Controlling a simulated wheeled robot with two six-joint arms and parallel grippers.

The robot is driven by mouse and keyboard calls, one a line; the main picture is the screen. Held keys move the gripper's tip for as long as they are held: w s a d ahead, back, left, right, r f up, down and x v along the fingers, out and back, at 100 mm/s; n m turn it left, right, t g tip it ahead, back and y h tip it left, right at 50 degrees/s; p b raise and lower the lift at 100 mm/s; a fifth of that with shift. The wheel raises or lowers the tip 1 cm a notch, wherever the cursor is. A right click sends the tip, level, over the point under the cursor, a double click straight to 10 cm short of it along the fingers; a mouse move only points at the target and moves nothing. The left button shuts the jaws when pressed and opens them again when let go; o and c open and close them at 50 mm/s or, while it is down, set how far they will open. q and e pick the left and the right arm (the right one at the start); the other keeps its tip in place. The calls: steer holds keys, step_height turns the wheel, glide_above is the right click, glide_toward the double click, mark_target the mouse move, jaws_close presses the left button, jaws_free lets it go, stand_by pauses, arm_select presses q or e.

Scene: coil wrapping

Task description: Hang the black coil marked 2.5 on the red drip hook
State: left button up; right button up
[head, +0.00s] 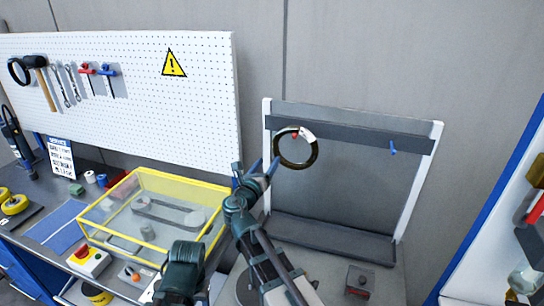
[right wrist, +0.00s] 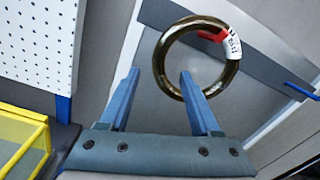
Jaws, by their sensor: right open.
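A dark, glossy coil with a brownish sheen (head: 281,155) hangs on the rack's red hook (head: 294,136). The red hook shows inside the top of the ring. A white tag sits at its upper right; I cannot read it. The coil also shows in the right wrist view (right wrist: 234,72), with the red hook (right wrist: 207,36) inside its top. My right gripper (head: 256,166) is open and empty, just left of the coil. In the right wrist view (right wrist: 160,74) one fingertip overlaps the coil's lower left edge; I cannot tell whether they touch. My left gripper's fingers are not in view.
The grey rack with a white frame (head: 412,205) has a blue hook (head: 393,148) at its right. A yellow-framed clear box (head: 137,175) stands on the bench at the left. A white pegboard (head: 200,110) with tools hangs behind it. A blue-edged panel (head: 487,225) stands at the right.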

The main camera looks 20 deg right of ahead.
steer(key=v, duration=0.6)
steer(key=s+a+f+m+g+y+b, duration=0.1)
steer(key=s+a+f+m+g+y, duration=0.15)
steer(key=s+f+m+g, duration=0.6)
steer(key=s+a+f+m+g+y+b, duration=0.25)
steer(key=s+f+m, duration=0.35)
steer(key=f+m, duration=0.7)
steer(key=s+a+f+m+g+y, duration=0.3)
steer(key=s+a+f+m+y, duration=0.1)
steer(key=s+a+m, duration=0.3)
steer(key=shift+s+a+g+y, duration=0.3)
steer(key=shift+s+y, duration=0.2)
steer(key=shift+s, duration=0.45)
stand_by(0.9)
